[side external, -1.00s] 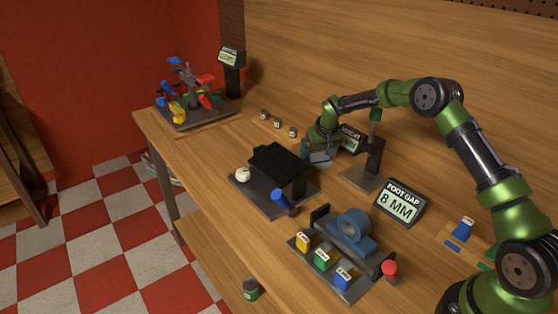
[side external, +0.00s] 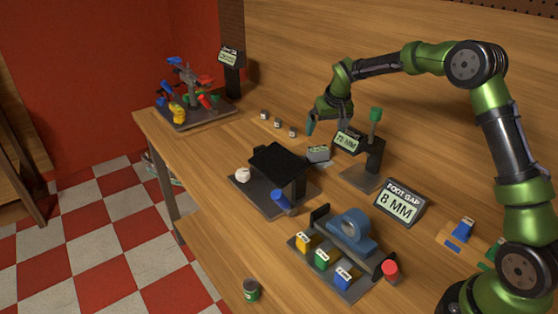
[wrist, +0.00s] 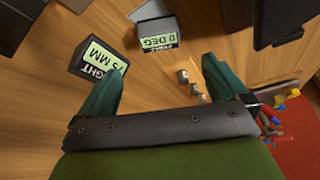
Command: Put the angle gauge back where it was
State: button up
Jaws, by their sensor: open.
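The angle gauge (side external: 318,153) is a small grey box, standing on the bench behind the black-topped stand. In the wrist view it shows a green screen reading 0 DEG (wrist: 160,38). A pale flat piece (wrist: 150,9) lies right beside it; I cannot tell whether the gauge touches it. My gripper (side external: 328,128) is open and empty, above the gauge and apart from it. In the wrist view its two green fingers (wrist: 158,68) are spread wide, with the gauge beyond them.
A height display reading 75 MM (side external: 346,141) is close to the gauge, by a post stand with a green knob (side external: 376,114). The black-topped stand (side external: 281,160) is in front. Several small weights (side external: 278,123) stand left. A FOOT GAP display (side external: 399,203) is at right.

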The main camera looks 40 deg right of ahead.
jog(key=s+a+r+t+y, duration=0.1)
jog(key=s+a+r, duration=0.8)
jog(key=s+r, duration=0.35)
jog(key=s+a+t+y, duration=0.1)
jog(key=s+a, duration=0.2)
jog(key=s, duration=0.7)
jog(key=s+a+t+y, duration=0.1)
jog(key=s+a, duration=0.3)
jog(key=s, duration=0.6)
jog(key=shift+s+a+f+n+y, duration=0.2)
jog(key=shift+s+a+n+y, duration=0.1)
jog(key=shift+s+y, duration=0.1)
